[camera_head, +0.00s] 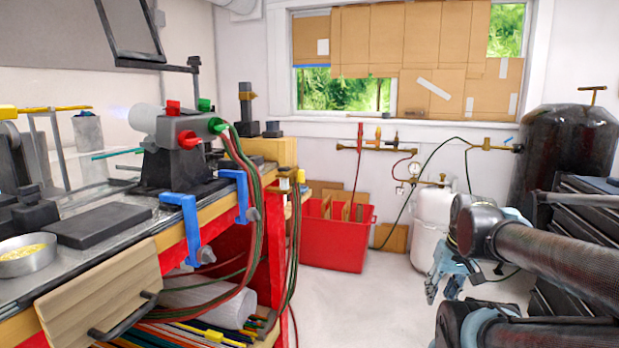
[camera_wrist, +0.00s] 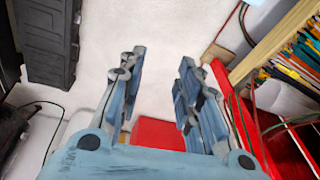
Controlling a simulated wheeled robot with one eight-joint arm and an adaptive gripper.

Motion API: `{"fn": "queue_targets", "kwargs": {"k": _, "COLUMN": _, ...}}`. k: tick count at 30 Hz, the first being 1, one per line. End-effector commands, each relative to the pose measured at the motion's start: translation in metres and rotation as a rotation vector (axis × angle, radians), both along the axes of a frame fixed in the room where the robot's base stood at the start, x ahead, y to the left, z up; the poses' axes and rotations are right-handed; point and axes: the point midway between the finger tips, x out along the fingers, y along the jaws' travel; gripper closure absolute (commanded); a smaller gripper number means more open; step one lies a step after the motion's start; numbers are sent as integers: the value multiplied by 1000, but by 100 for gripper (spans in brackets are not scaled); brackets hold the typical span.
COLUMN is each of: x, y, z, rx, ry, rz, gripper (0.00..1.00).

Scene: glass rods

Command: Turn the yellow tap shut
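A brass manifold (camera_head: 352,148) is on the back wall under the window, with several small handles standing up from it. An orange-yellow handle (camera_head: 378,134) on it looks like the yellow tap; it points upward, beside a red handle (camera_head: 360,131) on its left. A brass valve (camera_head: 487,146) sits farther right. My gripper (camera_head: 458,288) hangs low at the right, in front of the white cylinder and well apart from the taps. In the wrist view my gripper (camera_wrist: 160,62) is open, its blue fingers apart with bare floor between them. No tap shows in the wrist view.
A red crate (camera_head: 330,259) with cardboard stands below the manifold. A white gas cylinder (camera_head: 433,220), a dark tank (camera_head: 562,150) and a black drawer cabinet (camera_head: 590,212) are at the right. A workbench (camera_head: 190,245) with hanging hoses fills the left. The middle floor is clear.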

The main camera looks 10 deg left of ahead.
Motion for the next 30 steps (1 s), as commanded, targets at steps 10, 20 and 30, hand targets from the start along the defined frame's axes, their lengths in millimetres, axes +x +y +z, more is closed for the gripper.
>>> {"fn": "queue_targets", "kwargs": {"k": 10, "x": 67, "y": 87, "z": 51, "rx": 297, "ry": -86, "rz": 354, "gripper": 68}}
{"fn": "queue_targets", "kwargs": {"k": 20, "x": 136, "y": 161, "z": 104, "rx": 569, "ry": -282, "rz": 661, "gripper": 68}}
{"fn": "queue_targets", "kwargs": {"k": 30, "x": 210, "y": 216, "z": 158, "rx": 814, "ry": -596, "rz": 912, "gripper": 68}}
